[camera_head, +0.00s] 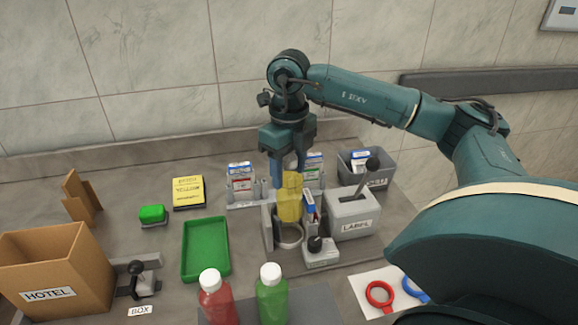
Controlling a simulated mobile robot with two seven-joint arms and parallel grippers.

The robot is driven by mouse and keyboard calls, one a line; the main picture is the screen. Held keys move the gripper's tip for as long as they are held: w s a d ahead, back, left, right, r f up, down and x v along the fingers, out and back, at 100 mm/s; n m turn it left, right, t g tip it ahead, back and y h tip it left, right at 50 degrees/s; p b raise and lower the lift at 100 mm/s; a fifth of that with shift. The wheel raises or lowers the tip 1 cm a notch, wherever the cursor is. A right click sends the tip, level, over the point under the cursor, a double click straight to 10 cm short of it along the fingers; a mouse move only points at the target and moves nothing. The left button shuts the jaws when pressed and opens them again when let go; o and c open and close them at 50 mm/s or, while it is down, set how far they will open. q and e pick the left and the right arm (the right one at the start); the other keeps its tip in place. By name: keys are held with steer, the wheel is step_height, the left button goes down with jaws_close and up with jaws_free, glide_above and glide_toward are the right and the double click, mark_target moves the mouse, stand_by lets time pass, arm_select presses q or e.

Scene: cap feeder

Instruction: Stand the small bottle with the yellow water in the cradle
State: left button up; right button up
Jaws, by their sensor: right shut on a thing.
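The small bottle with the yellow water (290,203) is upright near the middle of the table. My right gripper (289,180) reaches down from above and is shut on its upper part. The cradle (268,230) is a grey holder with a round ring, directly below and around the bottle's lower part. I cannot tell whether the bottle's base touches the cradle floor. The bottle's top is hidden by the gripper. My left gripper is not in view.
Red (217,300) and green (271,297) bottles with white caps stand in front. A green tray (206,249) lies left of the cradle. A grey LABEL box (352,214) with a lever stands close right. The HOTEL box (50,270) is far left.

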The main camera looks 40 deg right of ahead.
mark_target(289, 190)
steer(key=shift+f, duration=0.1)
steer(key=shift+f+b, duration=2)
steer(key=shift+f, duration=0.55)
steer(key=shift+f+b, duration=0.25)
steer(key=shift+b, duration=0.05)
steer(key=o, duration=1.2)
steer(key=shift+c, duration=0.2)
steer(key=o, duration=0.4)
steer(key=shift+a+r, duration=0.1)
steer(key=shift+s, duration=0.1)
steer(key=c, duration=0.4)
steer(key=shift+o, duration=0.2)
